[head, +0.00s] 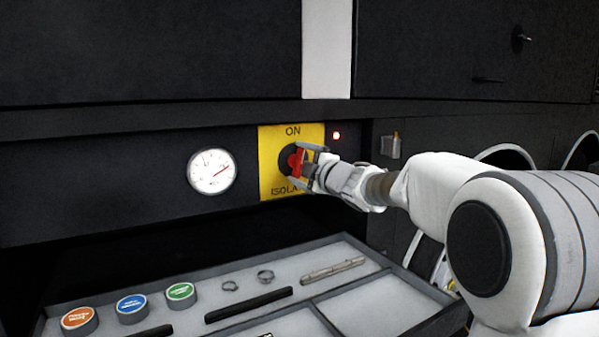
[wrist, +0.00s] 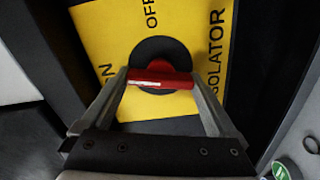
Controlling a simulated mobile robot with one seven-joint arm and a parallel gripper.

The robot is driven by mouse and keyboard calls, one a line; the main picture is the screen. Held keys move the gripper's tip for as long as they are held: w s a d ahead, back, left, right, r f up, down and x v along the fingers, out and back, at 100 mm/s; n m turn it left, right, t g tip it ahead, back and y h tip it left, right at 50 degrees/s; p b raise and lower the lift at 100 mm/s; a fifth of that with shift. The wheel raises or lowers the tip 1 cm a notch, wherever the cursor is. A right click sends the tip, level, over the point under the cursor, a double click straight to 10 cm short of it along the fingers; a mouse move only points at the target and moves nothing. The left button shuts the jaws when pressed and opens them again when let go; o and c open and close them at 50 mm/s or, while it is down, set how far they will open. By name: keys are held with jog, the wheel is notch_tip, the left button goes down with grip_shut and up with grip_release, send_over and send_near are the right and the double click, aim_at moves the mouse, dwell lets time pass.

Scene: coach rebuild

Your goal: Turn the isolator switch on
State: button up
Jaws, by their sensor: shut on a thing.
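The isolator switch has a yellow plate (head: 267,163) with a black round hub and a red handle (head: 296,160). The plate reads ON at the top and ISOLATOR at the bottom in the head view. In the wrist view the red handle (wrist: 161,82) lies across the black hub (wrist: 160,55), in line with the ON and ISOLATOR sides; OFF is printed on the top side there. My gripper (head: 304,163) is at the switch. In the wrist view its fingers (wrist: 160,76) are shut on the handle, one at each end. My gripper partly hides the plate's lower lettering.
A small lit lamp (head: 336,135) is right of the plate. A round white gauge (head: 212,171) is on the panel to the left. Below is a grey tray (head: 345,239) with coloured round tins, rings and bars. Dark cabinets (head: 150,50) overhang the panel.

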jog(key=shift+f+n+b, duration=0.1)
jog(key=shift+n+b, duration=0.55)
jog(key=shift+n, duration=0.75)
jog(key=o, duration=1)
jog(key=p+v, duration=0.1)
jog(key=v, duration=1.6)
jog(key=shift+s, duration=0.2)
jog(key=shift+d, duration=0.15)
